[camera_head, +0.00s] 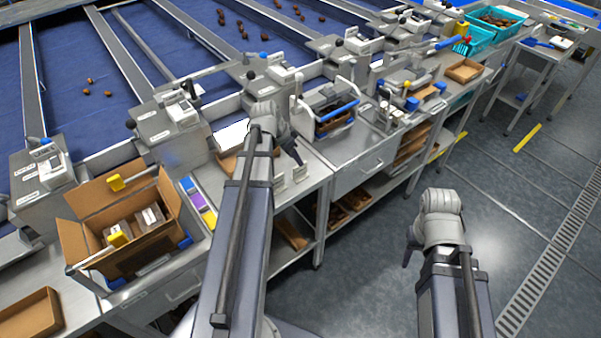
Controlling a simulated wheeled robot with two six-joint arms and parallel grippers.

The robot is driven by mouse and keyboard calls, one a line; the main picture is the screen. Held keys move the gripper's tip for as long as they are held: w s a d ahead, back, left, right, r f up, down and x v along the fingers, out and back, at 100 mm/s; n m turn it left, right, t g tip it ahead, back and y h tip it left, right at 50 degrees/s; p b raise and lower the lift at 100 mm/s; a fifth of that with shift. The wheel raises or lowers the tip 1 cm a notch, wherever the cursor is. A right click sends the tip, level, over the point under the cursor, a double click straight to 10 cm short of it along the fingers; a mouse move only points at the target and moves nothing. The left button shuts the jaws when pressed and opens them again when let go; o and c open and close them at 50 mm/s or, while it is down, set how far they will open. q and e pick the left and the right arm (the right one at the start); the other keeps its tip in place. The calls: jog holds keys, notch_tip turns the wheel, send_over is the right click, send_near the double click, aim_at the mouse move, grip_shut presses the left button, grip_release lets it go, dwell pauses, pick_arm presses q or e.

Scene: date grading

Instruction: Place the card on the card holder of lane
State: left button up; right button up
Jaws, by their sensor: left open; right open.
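A bright white card-like sheet (231,134) is just left of my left wrist, near the front edge of a lane. Purple and yellow cards (198,200) lie on the bench beside the cardboard box. Two small white upright plates (289,177), possibly card holders, stand at the front edge of the bench; I cannot tell which lane they belong to. My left gripper (291,153) is above the bench, open, right of the white sheet and partly hidden by its own wrist. My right gripper (408,252) is open and empty over the floor, apart from the benches.
An open cardboard box (88,243) with packs and yellow-topped items stands on the left bench. Grey lane machines (168,130) line blue belts (75,65) carrying dates. Open floor (375,235) lies at the right.

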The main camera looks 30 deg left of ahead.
aim_at(300, 176)
pick_arm(q)
jog(key=shift+b+x, duration=0.85)
jog(key=shift+x, duration=0.3)
jog(key=b+x, duration=0.2)
jog(key=s+b+x, duration=0.1)
jog(key=b+x, duration=0.1)
jog(key=shift+w+f, duration=0.1)
jog(key=shift+f, duration=0.3)
jog(key=shift+w+d+f+b, duration=0.1)
jog(key=shift+w+f+b, duration=0.15)
jog(key=shift+b, duration=0.25)
grip_shut()
